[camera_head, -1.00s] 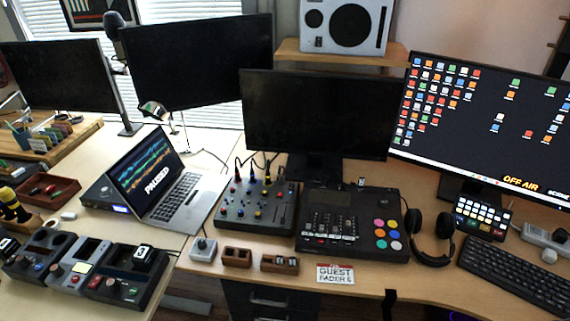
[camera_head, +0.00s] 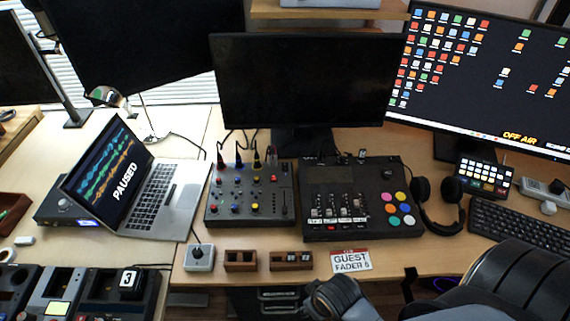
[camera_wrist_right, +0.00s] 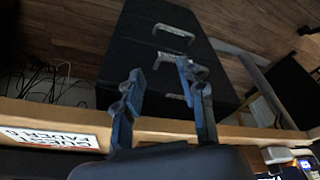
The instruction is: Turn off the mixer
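A smaller mixer (camera_head: 249,194) with coloured knobs and cables plugged into its back lies flat on the desk, left of centre. A larger black mixing console (camera_head: 337,180) with faders, a dark screen and coloured round pads sits just right of it. I cannot tell which of the two is the task's mixer, or whether a power switch shows. My right arm enters the head view at the lower right, in front of the desk. In the right wrist view my right gripper (camera_wrist_right: 160,74) has its fingers apart, with nothing between them. My left gripper is not in view.
The desk's front edge holds a small joystick box (camera_head: 199,258), two brown blocks and a guest card (camera_head: 351,261). A laptop (camera_head: 140,185) reading PAUSED stands left. Headphones (camera_head: 438,204) and a keyboard (camera_head: 520,228) are right. Dark drawers (camera_wrist_right: 165,50) stand below the desk.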

